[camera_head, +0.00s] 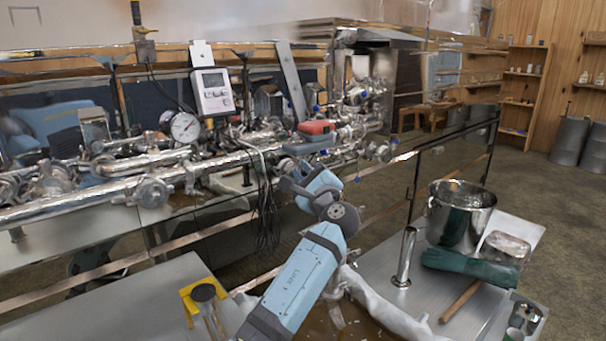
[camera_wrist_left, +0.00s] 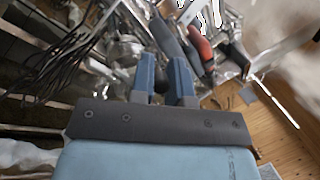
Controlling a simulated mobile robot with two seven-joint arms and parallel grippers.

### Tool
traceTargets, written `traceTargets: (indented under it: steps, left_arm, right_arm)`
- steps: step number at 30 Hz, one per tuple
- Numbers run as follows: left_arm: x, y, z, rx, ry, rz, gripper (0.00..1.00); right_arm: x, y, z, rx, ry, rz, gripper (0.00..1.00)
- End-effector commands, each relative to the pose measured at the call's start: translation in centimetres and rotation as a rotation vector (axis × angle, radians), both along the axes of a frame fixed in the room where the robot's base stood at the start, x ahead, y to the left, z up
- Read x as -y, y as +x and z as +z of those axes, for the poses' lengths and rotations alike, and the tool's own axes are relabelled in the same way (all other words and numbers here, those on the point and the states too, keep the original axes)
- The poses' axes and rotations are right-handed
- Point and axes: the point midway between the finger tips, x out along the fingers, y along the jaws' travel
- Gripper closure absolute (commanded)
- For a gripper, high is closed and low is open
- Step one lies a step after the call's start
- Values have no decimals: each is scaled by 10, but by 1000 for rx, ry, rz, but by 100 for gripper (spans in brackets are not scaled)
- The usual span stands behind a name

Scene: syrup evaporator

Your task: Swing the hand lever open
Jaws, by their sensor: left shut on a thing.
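The hand lever appears to be the dark grey bar (camera_wrist_left: 166,42) between my fingers in the left wrist view. In the head view a dark grey bar (camera_head: 308,147) shows just below a red part on the pipework, near my gripper. My left gripper (camera_wrist_left: 164,72) has its two blue fingers on either side of the bar and is shut on it. In the head view the left gripper (camera_head: 291,168) reaches up to the pipes, and its fingertips are hard to make out. My right gripper is not in view.
A red-topped part (camera_head: 316,128) lies close beside the bar. A pressure gauge (camera_head: 185,127), a digital meter (camera_head: 213,92) and black cables (camera_head: 267,205) are to the left. A steel pot (camera_head: 460,215) and green gloves (camera_head: 468,267) are on the right-hand table.

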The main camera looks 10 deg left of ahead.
Motion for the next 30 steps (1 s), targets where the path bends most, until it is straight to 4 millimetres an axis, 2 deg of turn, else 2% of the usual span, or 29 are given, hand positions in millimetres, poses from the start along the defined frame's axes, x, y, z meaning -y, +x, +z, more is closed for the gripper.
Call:
traceTargets:
  steps: [7, 8, 10, 11, 22, 26, 30]
  left_arm:
    - [1, 0, 0, 0, 0, -3, 100]
    - [1, 0, 0, 0, 0, -3, 78]
    - [1, 0, 0, 0, 0, -3, 62]
    - [1, 0, 0, 0, 0, -3, 59]
    - [4, -5, -2, 0, 0, -3, 59]
    - [16, -20, -8, -1, -2, -4, 59]
    - [35, -44, -17, -1, -2, -4, 59]
  right_arm:
    - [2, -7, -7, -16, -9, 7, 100]
    - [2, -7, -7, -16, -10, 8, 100]
    - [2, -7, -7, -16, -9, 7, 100]
    - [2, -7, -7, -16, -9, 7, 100]
    - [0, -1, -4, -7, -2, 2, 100]
    - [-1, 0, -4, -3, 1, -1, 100]
    - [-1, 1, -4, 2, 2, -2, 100]
